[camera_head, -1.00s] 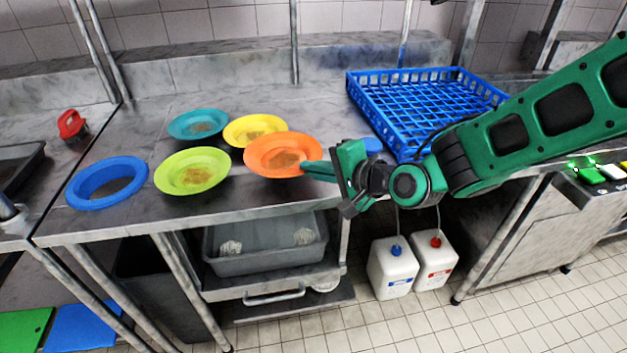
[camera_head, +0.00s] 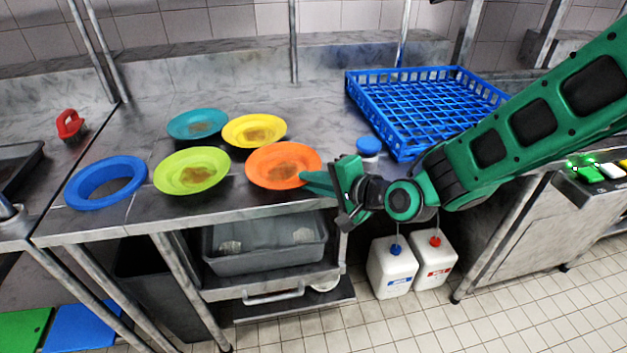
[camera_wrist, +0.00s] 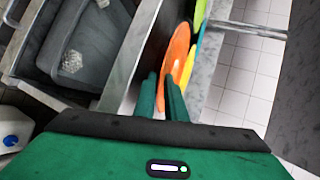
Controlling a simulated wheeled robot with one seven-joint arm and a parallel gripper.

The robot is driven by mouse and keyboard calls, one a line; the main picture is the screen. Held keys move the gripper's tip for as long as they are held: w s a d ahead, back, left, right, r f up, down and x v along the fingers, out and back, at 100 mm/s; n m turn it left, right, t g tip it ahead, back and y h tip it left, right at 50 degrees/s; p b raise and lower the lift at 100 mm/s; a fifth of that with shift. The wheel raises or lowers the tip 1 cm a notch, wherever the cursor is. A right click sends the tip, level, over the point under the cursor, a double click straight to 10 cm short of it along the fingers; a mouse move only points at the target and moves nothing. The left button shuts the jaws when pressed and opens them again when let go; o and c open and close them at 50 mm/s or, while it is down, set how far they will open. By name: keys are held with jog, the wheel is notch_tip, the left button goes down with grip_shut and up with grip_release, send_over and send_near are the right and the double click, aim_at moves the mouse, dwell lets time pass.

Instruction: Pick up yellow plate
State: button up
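The yellow plate (camera_head: 254,130) lies on the steel table behind the orange plate (camera_head: 285,165), with a brown stain in its middle. In the wrist view a strip of the yellow plate (camera_wrist: 192,70) shows just beyond the orange one (camera_wrist: 178,57). My gripper (camera_head: 308,182) is at the right front rim of the orange plate, not at the yellow one. In the wrist view the rim of the orange plate is between my two green fingers (camera_wrist: 164,95), which look shut on it. The exact contact is hard to see.
A teal plate (camera_head: 198,124), a lime plate (camera_head: 192,171) and a blue ring (camera_head: 106,182) stand to the left. A blue-capped container (camera_head: 368,147) and a blue rack (camera_head: 425,103) are to the right. The table's front edge is close to my gripper.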

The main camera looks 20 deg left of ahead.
jog(key=v, duration=1.2)
jog(key=shift+d, duration=0.15)
